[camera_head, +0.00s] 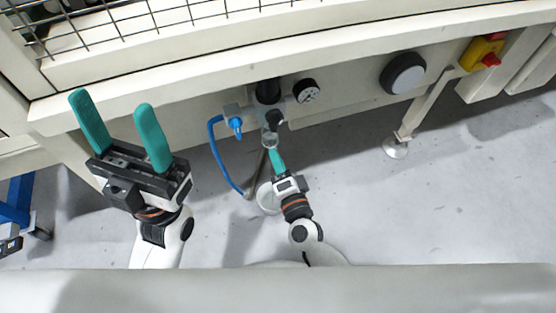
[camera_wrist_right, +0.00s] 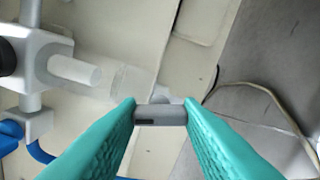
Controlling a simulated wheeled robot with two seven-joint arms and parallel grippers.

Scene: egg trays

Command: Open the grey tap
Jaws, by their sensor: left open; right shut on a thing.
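The grey tap (camera_wrist_right: 160,115) shows in the right wrist view as a small grey handle between the teal fingertips. My right gripper (camera_wrist_right: 160,112) is shut on it, one finger at each end. In the head view my right gripper (camera_head: 273,150) reaches up to the valve fittings under the machine's edge. The tap itself is mostly hidden there by the fingers. My left gripper (camera_head: 112,103) is open and empty at the left, in front of the machine frame and well away from the tap.
A blue tap (camera_head: 236,124) with a blue hose (camera_head: 217,155) sits just left of the grey tap. The floor at right is clear.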

